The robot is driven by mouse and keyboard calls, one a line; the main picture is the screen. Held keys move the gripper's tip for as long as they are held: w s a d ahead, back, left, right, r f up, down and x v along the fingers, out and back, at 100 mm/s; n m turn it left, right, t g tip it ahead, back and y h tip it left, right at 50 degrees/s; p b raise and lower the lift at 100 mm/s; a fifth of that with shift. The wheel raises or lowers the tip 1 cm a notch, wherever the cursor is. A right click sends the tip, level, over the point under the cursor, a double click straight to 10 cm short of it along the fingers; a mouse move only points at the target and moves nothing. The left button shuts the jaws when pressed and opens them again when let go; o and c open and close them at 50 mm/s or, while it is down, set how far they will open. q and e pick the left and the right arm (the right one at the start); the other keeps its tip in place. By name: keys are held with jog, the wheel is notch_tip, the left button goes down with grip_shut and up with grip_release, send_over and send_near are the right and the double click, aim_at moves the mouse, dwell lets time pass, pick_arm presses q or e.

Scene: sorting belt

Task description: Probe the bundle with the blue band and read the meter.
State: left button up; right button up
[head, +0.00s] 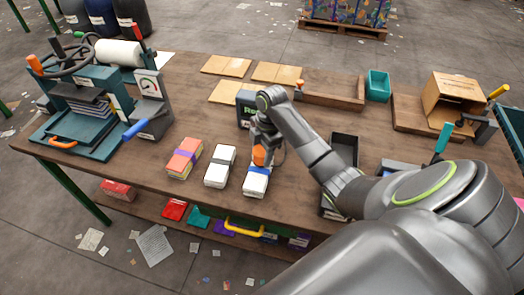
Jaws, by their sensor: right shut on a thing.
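A white bundle with a blue band (255,185) lies at the table's front edge, rightmost of three bundles. My right gripper (262,150) is right above it, pointing down, shut on an orange-handled probe (259,157). The probe's tip is too small to see, so I cannot tell whether it touches the bundle. A dark meter (245,104) with green lettering on its screen stands behind the gripper; my arm covers part of it and the reading is not legible. My left gripper is not in view.
A white bundle with a dark band (220,166) and an orange-pink bundle with a purple band (185,158) lie to the left. A teal press (85,130) stands at the left. Cardboard sheets (277,72), a teal bin (378,85) and a cardboard box (452,97) are farther back.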

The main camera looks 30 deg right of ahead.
jog(key=shift+f, duration=0.4)
dwell(0.9)
notch_tip(320, 180, up, 8)
jog(key=p, duration=0.8)
jog(key=shift+r, duration=0.15)
dwell(0.9)
